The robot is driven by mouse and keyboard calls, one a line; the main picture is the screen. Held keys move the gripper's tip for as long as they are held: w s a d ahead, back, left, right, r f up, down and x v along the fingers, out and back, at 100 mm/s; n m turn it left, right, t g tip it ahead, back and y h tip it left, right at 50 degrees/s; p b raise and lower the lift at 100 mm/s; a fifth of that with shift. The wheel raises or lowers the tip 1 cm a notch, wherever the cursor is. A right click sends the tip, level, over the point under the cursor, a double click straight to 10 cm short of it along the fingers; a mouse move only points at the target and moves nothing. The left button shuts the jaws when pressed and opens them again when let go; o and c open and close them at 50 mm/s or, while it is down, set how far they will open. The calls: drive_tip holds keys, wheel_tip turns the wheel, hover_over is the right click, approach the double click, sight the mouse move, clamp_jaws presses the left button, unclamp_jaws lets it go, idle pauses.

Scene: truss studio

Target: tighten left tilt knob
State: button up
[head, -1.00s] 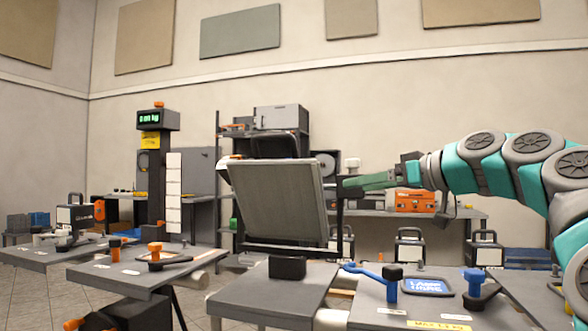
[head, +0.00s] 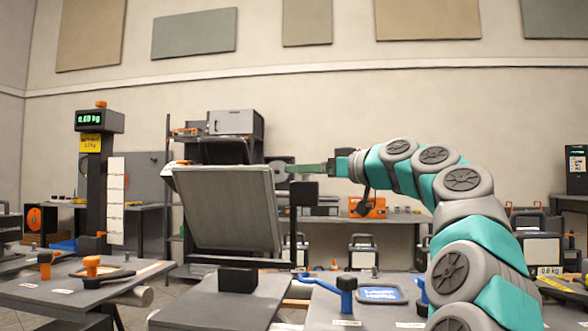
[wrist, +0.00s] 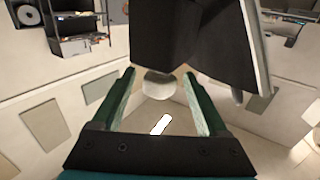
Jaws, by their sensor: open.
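A grey rectangular panel (head: 228,210) sits tilted in a dark yoke, above a black block (head: 238,281) on a table. A dark block (head: 304,193) tops the yoke's right upright. A small orange part (head: 178,163) shows at the panel's upper left edge; I cannot tell whether it is a tilt knob. My gripper (head: 292,169) is at the panel's upper right edge, above that dark block. In the wrist view my green fingers (wrist: 163,82) are apart. A pale round shape (wrist: 159,86) shows between them; I cannot tell if it is a knob. The panel's dark side (wrist: 180,45) lies close beyond the fingertips.
Orange knobs (head: 92,266) stand on the left table. A scale column (head: 97,180) and shelves (head: 235,123) stand behind. Open air lies above the panel.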

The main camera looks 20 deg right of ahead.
drive_tip(key=x, duration=0.3)
drive_tip(key=shift+w, duration=0.15)
clamp_jaws()
idle(0.5)
